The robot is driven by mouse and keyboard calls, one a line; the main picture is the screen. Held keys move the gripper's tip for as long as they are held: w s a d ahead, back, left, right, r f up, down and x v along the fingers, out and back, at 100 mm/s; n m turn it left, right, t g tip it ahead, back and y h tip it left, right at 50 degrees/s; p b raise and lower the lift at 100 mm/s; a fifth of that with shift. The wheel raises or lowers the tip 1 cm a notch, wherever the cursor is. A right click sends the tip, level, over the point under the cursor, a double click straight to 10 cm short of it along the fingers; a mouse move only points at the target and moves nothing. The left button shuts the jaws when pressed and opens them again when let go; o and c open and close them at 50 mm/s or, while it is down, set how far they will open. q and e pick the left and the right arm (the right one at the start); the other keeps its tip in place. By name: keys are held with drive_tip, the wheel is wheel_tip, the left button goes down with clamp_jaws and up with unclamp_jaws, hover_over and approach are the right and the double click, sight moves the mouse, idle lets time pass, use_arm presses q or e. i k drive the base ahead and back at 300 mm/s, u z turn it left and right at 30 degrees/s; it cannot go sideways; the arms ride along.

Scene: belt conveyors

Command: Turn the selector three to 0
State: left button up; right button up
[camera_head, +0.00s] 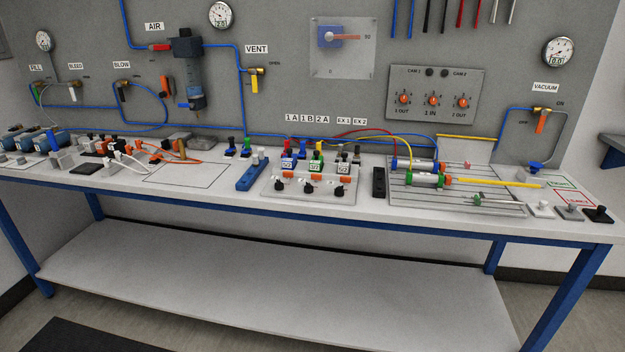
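A grey wall panel (435,92) carries three round orange selectors in a row: a left one (403,99), a middle one (432,100) and a right one (463,101). Small labels sit under them; "1 IN" and "2 OUT" can be read under the middle and right ones. On the bench, a grey panel (308,200) has three black knobs (279,186) (309,190) (339,193) near its front, with orange parts beside them. I cannot tell which is selector three, and the pointer settings are too small to read. Neither gripper is in view.
The white bench top (220,198) stands on blue legs above a lower shelf (250,285). Pneumatic cylinders (420,180) lie right of the knob panel, beside a black block (379,182). A blue block (252,175) stands left of it. Blue tubes and gauges cover the wall.

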sight(339, 191)
drive_tip(key=k, duration=1.1)
drive_tip(key=u, duration=0.8)
drive_tip(key=i, duration=0.4)
drive_tip(key=u, duration=0.5)
drive_tip(key=i, duration=1.4)
drive_tip(key=z, duration=1.1)
drive_tip(key=i, duration=0.8)
drive_tip(key=z, duration=0.85)
